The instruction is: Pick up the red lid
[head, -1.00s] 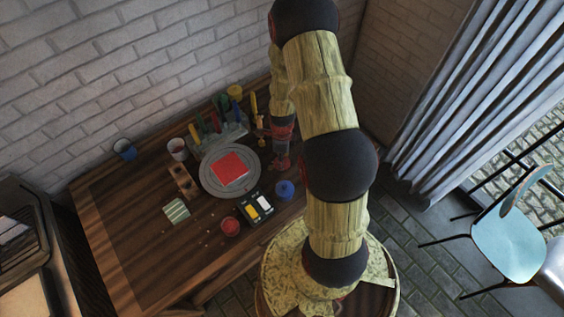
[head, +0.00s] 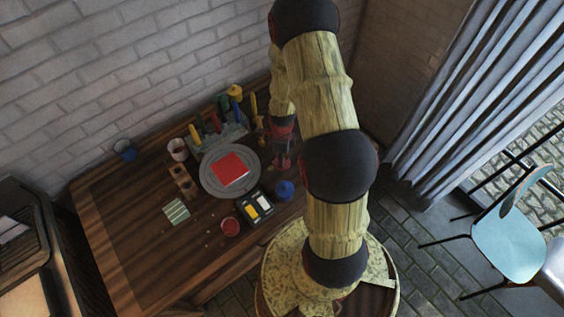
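A small round red pot or lid (head: 230,227) sits near the front of the wooden table; from here I cannot tell whether its top is a separate lid. A red square (head: 229,168) lies on the round grey plate (head: 209,187) at the table's middle. My gripper (head: 283,161) is low over the table, just right of the plate and up and to the right of the round red piece, clearly apart from it. Its fingers are small and dark here, so their opening and any contents cannot be made out.
A dark paint tray (head: 243,205) with yellow and white blocks and a blue pot (head: 284,190) lie close by. A rack of coloured tools (head: 217,135) stands behind the plate. A wooden block (head: 183,182), cups and a striped cloth (head: 176,210) are left. The table's front left is mostly clear.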

